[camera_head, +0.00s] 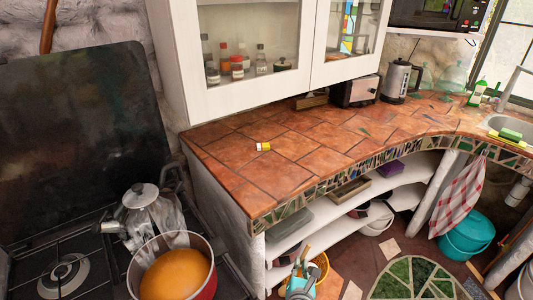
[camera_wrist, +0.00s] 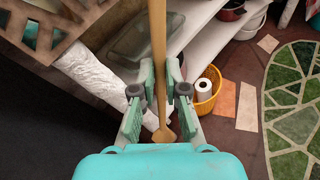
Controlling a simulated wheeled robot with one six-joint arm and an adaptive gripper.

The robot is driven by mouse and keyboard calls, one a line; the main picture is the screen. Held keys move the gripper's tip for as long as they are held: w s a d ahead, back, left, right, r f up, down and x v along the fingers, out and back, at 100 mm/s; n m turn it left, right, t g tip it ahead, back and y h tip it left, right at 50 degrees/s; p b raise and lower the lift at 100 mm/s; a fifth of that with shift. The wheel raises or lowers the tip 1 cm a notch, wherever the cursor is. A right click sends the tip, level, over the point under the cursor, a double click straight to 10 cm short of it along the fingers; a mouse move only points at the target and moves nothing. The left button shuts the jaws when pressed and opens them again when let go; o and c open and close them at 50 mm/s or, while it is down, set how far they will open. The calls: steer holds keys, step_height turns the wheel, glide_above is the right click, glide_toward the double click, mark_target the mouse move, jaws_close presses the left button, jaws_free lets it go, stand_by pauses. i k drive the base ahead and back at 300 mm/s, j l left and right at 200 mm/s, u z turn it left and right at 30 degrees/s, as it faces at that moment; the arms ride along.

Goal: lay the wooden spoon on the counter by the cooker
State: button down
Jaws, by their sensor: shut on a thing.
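In the wrist view, my gripper (camera_wrist: 159,88) is shut on the wooden spoon (camera_wrist: 158,40), with a finger on each side of its shaft. One end of the spoon lies near the palm; the other runs out of the top of the picture. In the head view, my gripper (camera_head: 300,270) is small at the bottom middle, in front of the shelves and below the counter top; the spoon is hard to make out there. The terracotta-tiled counter (camera_head: 300,150) has a mosaic edge. The black cooker (camera_head: 95,225) stands left of it.
A kettle (camera_head: 150,212) and an orange-filled pot (camera_head: 176,272) stand on the cooker. A small yellow-and-white item (camera_head: 263,146) lies on the counter. A toaster (camera_head: 356,91) and electric kettle (camera_head: 401,80) stand at the back. The counter's near-left tiles are bare. White cabinets hang above.

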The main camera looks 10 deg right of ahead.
mark_target(313, 160)
steer(key=i+l+u, duration=0.2)
steer(key=l+u, duration=0.15)
steer(key=l, duration=0.3)
steer(key=l+u, duration=0.4)
steer(key=l, duration=0.3)
steer(key=l+u, duration=0.35)
steer(key=l, duration=0.4)
steer(key=i, duration=0.05)
